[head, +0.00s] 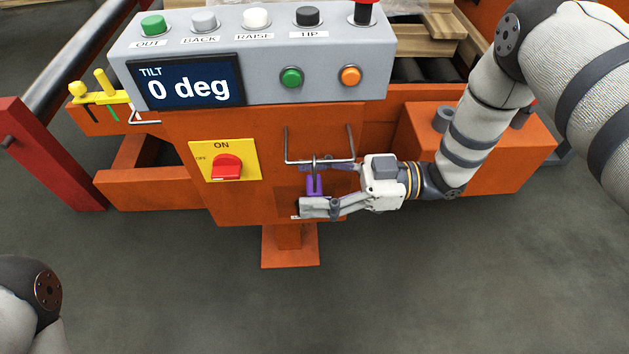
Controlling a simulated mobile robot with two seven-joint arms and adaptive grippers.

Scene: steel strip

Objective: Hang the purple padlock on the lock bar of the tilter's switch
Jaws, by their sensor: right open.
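The purple padlock (314,186) hangs upright below a U-shaped grey wire bar (302,161) on the orange front panel. Its shackle appears to be around this bar. My right gripper (312,188) comes from the right with open fingers, one above and one below the padlock body. Whether they touch it is unclear. The tilter's switch is a red knob (227,168) on a yellow plate (249,160) marked ON, left of the padlock. No separate lock bar is clear on the switch. My left gripper is out of view.
A grey console (340,70) with buttons and a display (187,82) reading TILT 0 deg overhangs the panel. Yellow pieces (104,95) and a white wire hook (145,119) are at the left. An orange box (470,150) stands behind my right arm. The floor in front is clear.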

